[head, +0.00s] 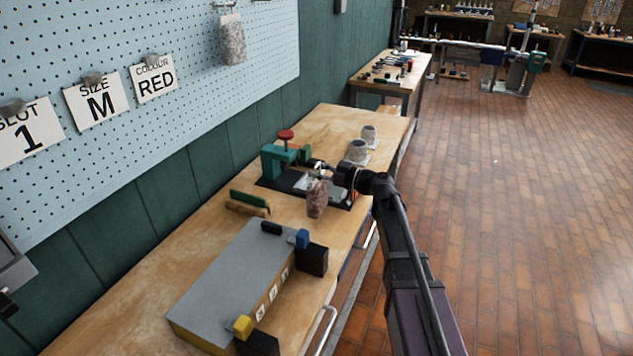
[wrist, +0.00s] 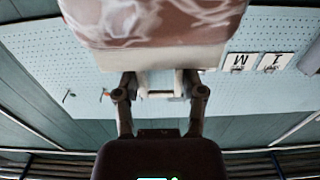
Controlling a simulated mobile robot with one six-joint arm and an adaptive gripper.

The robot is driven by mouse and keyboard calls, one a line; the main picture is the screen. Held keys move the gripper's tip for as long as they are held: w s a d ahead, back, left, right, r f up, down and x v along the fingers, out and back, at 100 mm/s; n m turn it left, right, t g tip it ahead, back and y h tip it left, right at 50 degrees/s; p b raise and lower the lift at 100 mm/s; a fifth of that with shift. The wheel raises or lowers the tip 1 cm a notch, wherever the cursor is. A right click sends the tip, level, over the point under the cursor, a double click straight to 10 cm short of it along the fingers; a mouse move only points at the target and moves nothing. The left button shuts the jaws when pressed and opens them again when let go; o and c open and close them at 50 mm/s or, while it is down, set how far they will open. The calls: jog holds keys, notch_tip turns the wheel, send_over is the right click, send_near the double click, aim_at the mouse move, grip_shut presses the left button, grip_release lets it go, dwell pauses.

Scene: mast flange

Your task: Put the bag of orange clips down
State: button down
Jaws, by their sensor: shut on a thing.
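My gripper (head: 325,170) is shut on a clear bag (head: 317,199) with reddish-brown contents, held by its top edge. The bag hangs upright over the wooden bench, beside the dark base of a green press; whether its underside touches anything I cannot tell. In the wrist view the bag (wrist: 150,22) fills the top, with its pale header strip between my fingers (wrist: 158,84). The contents look reddish rather than clearly orange, and I cannot make out single clips.
The green press (head: 280,160) with a red knob stands behind the bag. A grey box (head: 235,275) with blue and yellow blocks is in front. Another bag (head: 232,42) hangs on the pegboard (head: 190,75), near cards reading SLOT 1, SIZE M, COLOUR RED.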

aim_at(319, 180)
dwell(0.3)
jog(key=shift+f+b, duration=1.75)
jog(key=shift+f, duration=0.15)
jog(key=shift+c, duration=0.9)
grip_release()
jog(key=v, duration=1.2)
